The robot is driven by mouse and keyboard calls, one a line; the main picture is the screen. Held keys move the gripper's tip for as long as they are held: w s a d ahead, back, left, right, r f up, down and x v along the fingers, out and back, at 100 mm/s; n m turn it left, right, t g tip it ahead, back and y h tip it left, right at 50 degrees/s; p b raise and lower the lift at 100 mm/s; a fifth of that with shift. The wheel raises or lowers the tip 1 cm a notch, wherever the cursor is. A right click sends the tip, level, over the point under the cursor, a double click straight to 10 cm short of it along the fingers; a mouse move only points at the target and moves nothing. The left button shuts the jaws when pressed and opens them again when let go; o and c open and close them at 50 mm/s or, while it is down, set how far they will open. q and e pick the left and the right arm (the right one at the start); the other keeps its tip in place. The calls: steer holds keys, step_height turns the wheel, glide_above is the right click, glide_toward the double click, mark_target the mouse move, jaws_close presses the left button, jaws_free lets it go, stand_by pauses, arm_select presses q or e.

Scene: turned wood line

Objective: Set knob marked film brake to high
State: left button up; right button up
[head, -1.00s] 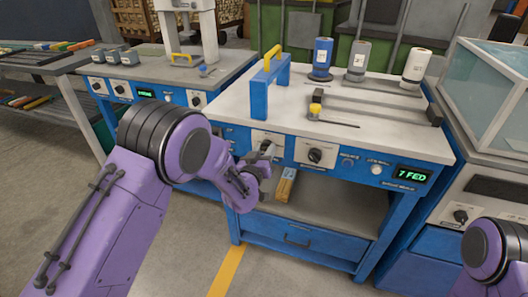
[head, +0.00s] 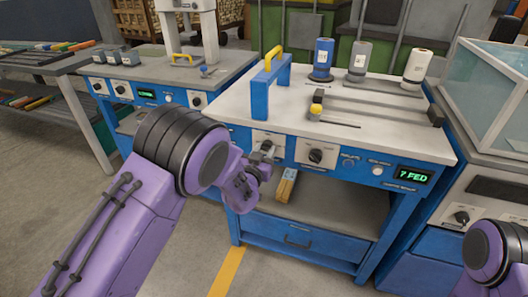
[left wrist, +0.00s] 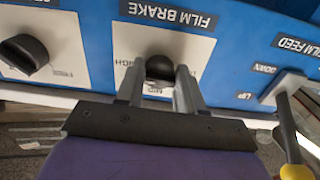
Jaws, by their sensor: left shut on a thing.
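The film brake knob (left wrist: 159,68) is dark and round, on a white plate (left wrist: 190,50) lettered FILM BRAKE on the blue machine front. The lettering is upside down in the left wrist view. MID shows below the knob and part of HIGH to its left. My left gripper (left wrist: 160,88) is shut on the knob, one finger on each side. In the head view, my left gripper (head: 264,158) is at the left white plate (head: 269,138) and largely covers the knob. I cannot tell where its pointer stands. My right gripper is out of view.
Another dark knob (left wrist: 24,54) is on the neighbouring plate, also seen in the head view (head: 316,155). A film feed lever (left wrist: 288,125) with a yellow end is close to the gripper's other side. A green display (head: 412,177) reads 7 FED. An open shelf (head: 320,205) lies below.

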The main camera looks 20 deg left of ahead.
arm_select(q)
steer(key=o, duration=1)
steer(key=shift+o, duration=0.2)
steer(key=shift+s, duration=0.25)
steer(key=s+p, duration=0.2)
steer(key=s, duration=0.8)
steer(key=shift+a, duration=0.15)
